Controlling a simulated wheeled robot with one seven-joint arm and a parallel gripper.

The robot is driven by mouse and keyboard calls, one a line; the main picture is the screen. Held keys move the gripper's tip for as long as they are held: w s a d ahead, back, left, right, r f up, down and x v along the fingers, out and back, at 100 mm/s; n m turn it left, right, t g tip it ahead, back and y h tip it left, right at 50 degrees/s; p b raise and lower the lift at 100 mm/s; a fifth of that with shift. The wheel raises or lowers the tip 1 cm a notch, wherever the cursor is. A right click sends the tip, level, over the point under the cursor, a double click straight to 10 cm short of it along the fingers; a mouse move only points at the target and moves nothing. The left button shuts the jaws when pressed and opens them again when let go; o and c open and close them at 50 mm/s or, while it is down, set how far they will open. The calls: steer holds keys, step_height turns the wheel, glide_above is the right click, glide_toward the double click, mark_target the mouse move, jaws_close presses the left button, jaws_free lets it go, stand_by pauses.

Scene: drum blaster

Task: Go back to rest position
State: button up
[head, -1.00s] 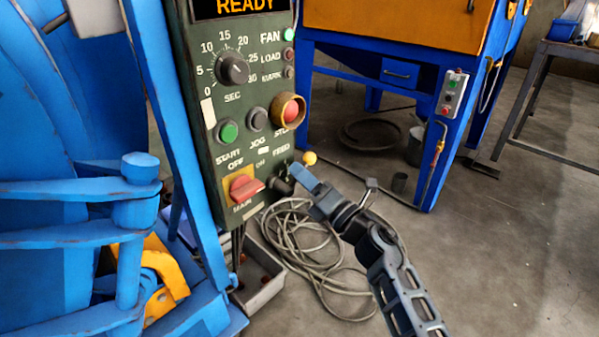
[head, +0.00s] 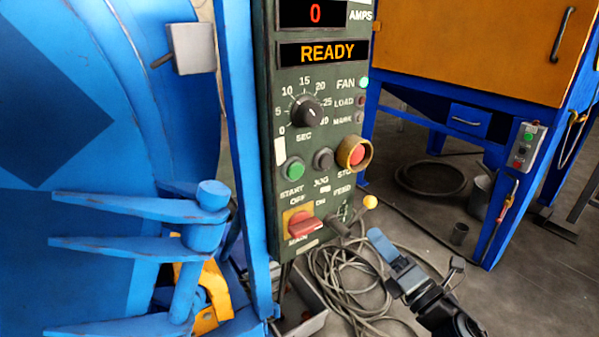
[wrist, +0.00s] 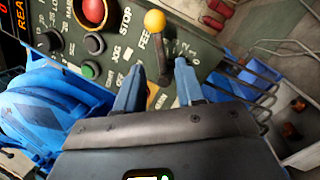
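My gripper (head: 377,238) is just right of and below the feed lever in the head view. In the wrist view its two blue fingers (wrist: 159,72) stand apart with nothing held between them. The dark feed lever (head: 347,229) with its yellow ball (head: 370,202) is on the green control panel (head: 262,130). In the wrist view the lever (wrist: 161,58) shows beyond the fingers, in line with the gap between them, its yellow ball (wrist: 155,21) at the top. In the head view a gap shows between fingertips and lever.
The panel has a green start button (head: 292,170), a red stop button (head: 357,153) and a red main switch (head: 305,227); its display (head: 325,52) reads READY. Blue drum machinery (head: 120,130) fills the left. Cables (head: 350,280) lie on the floor below. Open floor (head: 520,290) lies at right.

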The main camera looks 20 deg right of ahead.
steer(key=s+a+f+m+h, duration=0.25)
steer(key=s+m, duration=0.45)
steer(key=s, duration=0.4)
steer(key=s+a+f+m+h, duration=0.1)
steer(key=s+a+m+h, duration=0.15)
steer(key=s+m, duration=0.55)
steer(key=s+a+r+m+g, duration=0.1)
steer(key=s+r+m+g, duration=0.35)
steer(key=s, duration=0.75)
steer(key=s+a+r+m+g, duration=0.1)
steer(key=s+m, duration=0.7)
steer(key=s, duration=0.4)
step_height(320, 180, up, 30)
steer(key=p, duration=2.9)
steer(key=shift+w+f+h, duration=0.15)
steer(key=shift+f+h, duration=0.05)
steer(key=shift+h, duration=0.2)
steer(key=shift+m, duration=0.25)
steer(key=shift+c, duration=0.2)
